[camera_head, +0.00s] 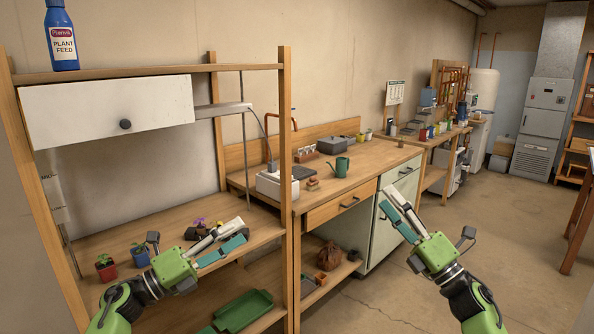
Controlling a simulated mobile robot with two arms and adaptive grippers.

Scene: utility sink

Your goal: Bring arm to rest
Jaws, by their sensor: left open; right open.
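My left gripper (240,236) is open over the middle shelf board of the wooden rack. Its fingers point right and a little up, and nothing is seen between them. My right gripper (394,205) is open and raised in front of the pale green cabinet. Its fingers point up and left, and it holds nothing.
The wooden rack (290,170) stands at the left, with a blue plant feed bottle (62,38) on top. Small potted plants (106,268) stand by my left arm. A green tray (243,310) lies below. The floor (530,220) at the right is clear.

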